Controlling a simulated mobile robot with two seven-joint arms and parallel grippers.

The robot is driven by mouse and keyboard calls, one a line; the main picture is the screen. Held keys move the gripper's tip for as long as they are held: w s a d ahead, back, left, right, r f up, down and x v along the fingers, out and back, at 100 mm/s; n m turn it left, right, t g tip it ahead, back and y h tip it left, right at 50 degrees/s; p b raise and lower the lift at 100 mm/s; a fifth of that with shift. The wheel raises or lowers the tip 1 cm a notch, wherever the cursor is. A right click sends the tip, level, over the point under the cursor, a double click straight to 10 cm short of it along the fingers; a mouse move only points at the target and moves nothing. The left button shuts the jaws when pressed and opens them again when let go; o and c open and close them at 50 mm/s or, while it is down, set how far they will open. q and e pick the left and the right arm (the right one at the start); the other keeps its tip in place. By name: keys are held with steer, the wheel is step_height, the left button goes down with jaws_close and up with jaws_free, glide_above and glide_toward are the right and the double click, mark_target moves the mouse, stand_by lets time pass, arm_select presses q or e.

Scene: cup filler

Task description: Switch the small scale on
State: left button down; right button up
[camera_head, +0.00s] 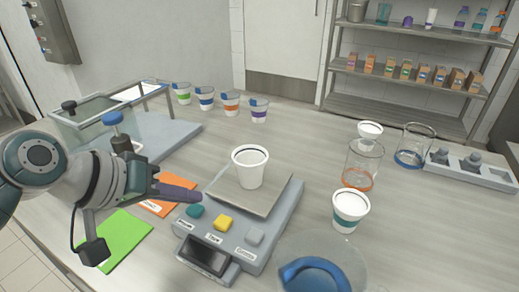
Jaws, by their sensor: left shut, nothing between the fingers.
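The small scale (283,226) stands on the table at the centre. It has a teal button (194,211), a yellow button (223,222) and a grey button (255,236) along its front. Its display (205,257) is dark. A white cup (250,169) stands upright on its metal plate (270,196). My left gripper (197,196) is shut and empty. Its fingertips show just above and behind the teal button in the picture; I cannot tell whether they touch the scale. My right gripper is not in view.
An orange card (153,208) and a green card (125,240) lie left of the scale. A teal-banded cup (350,209) and a clear vessel with blue (322,272) stand to the right. Several banded cups (206,98) line the back. A glass-sided box (90,122) stands back left.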

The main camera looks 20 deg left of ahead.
mark_target(189, 213)
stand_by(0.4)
arm_select(q)
steer(key=shift+f, duration=0.5)
steer(key=shift+f+b, duration=0.2)
steer(key=shift+b, duration=0.2)
steer(key=shift+r, duration=0.1)
steer(key=shift+r+p, duration=0.55)
steer(key=shift+p, duration=0.3)
step_height(189, 213, up, 6)
steer(key=p, duration=0.6)
